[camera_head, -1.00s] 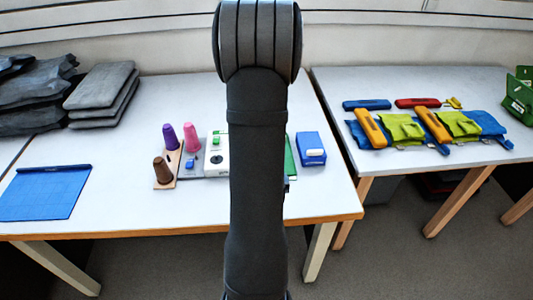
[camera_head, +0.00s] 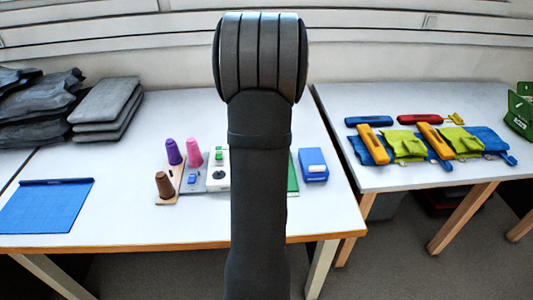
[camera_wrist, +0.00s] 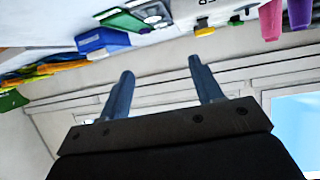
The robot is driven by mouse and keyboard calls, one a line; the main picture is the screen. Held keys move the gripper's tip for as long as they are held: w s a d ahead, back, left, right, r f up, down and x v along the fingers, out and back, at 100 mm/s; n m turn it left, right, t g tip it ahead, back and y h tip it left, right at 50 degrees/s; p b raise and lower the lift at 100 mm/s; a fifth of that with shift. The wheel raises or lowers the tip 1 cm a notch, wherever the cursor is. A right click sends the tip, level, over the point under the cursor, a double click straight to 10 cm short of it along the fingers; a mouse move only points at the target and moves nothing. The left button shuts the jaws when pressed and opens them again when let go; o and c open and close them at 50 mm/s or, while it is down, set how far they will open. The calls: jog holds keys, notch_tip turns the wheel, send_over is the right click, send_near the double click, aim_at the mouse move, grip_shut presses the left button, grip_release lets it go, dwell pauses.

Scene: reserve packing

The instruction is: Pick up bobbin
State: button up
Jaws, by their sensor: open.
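No thing can be told for certain as the bobbin. Cone-shaped spools stand on the left table: a purple one (camera_head: 173,152), a pink one (camera_head: 194,152) and a brown one (camera_head: 164,185). A small blue item (camera_head: 193,178) lies beside them, too small to tell. The pink cone (camera_wrist: 270,21) and purple cone (camera_wrist: 300,13) also show at the top right of the wrist view, cut off. My gripper (camera_wrist: 160,68) is open, with nothing between its fingers, and apart from the cones. My arm hides part of the table in the head view, and my gripper is not visible there.
A white device (camera_head: 216,180) and a blue box (camera_head: 312,166) stand right of the cones. A blue mat (camera_head: 45,208) and dark folded stacks (camera_head: 105,105) lie left. The right table holds tools and cloth pouches (camera_head: 405,145). The left table's middle front is clear.

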jog(key=w+n+g, duration=0.1)
jog(key=w+n, duration=0.3)
jog(key=w, duration=0.2)
jog(key=w+a+n+g, duration=0.1)
jog(key=w+n+g, duration=0.1)
jog(key=w+n, duration=0.3)
jog(key=w+n+g+y, duration=0.1)
jog(key=w+n+g, duration=0.1)
jog(key=w+n, duration=0.3)
jog(key=shift+w+a, duration=0.15)
jog(key=shift+w, duration=0.95)
jog(key=shift+w+a, duration=0.1)
jog(key=shift+w, duration=0.95)
jog(key=shift+w+a+r+n+g, duration=0.1)
jog(key=shift+w+n+g, duration=0.25)
jog(key=shift+n+g, duration=0.15)
notch_tip(320, 180, up, 7)
jog(key=w+n+g+h, duration=0.2)
jog(key=n+g+h, duration=0.1)
jog(key=n+g, duration=0.35)
jog(key=shift+y, duration=0.3)
jog(key=x, duration=1.6)
jog(key=shift+s+f, duration=0.1)
jog(key=shift+f, duration=0.15)
jog(key=c, duration=1)
jog(key=shift+c, duration=0.2)
jog(key=shift+r, duration=0.1)
